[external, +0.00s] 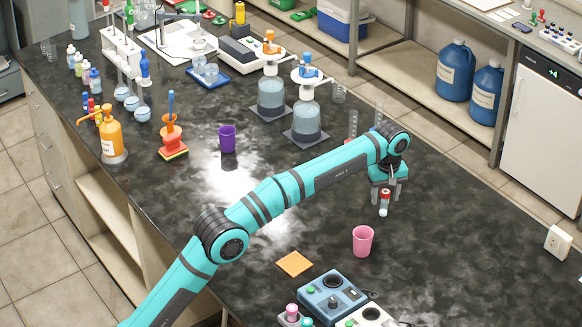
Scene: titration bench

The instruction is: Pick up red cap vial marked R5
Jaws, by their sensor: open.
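A small vial with a red cap (384,204) and a pale body shows directly below my gripper (386,194), on the right half of the dark bench. Its marking is too small to read. My gripper points down with its fingers open around or just above the vial's top. I cannot tell whether the fingers touch it. The wrist and fingers partly hide the vial's upper end.
A pink cup (362,241) stands close by, below and left of the vial. An orange square (295,263) and a blue-grey device (333,296) lie nearer the front. Glass cylinders (353,124) stand behind my forearm. Bench at right is clear.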

